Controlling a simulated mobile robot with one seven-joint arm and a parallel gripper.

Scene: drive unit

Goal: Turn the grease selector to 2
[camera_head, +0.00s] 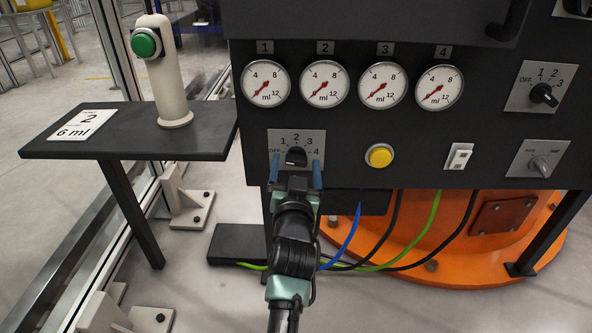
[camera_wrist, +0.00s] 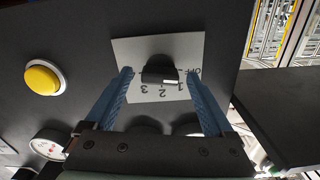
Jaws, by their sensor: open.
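The grease selector is a black knob (camera_head: 296,156) on a light plate (camera_head: 285,134) marked OFF, 1, 2, 3, 4, low on the left of the dark panel. In the wrist view the knob (camera_wrist: 160,66) appears upside down, with a white mark on its edge near the 1 and 2. Its exact setting is hard to tell. My gripper (camera_head: 295,169) is open, its blue fingers on either side of the knob with gaps. In the wrist view my gripper (camera_wrist: 158,77) straddles the knob. A card (camera_head: 82,125) reads 2 and 6 ml.
Several gauges (camera_head: 325,83) sit above the selector. A yellow button (camera_head: 380,156), a small white switch (camera_head: 458,156) and two other rotary knobs (camera_head: 543,94) (camera_head: 539,165) lie to the right. A side shelf (camera_head: 130,148) holds a green-button post (camera_head: 167,85). Cables hang below.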

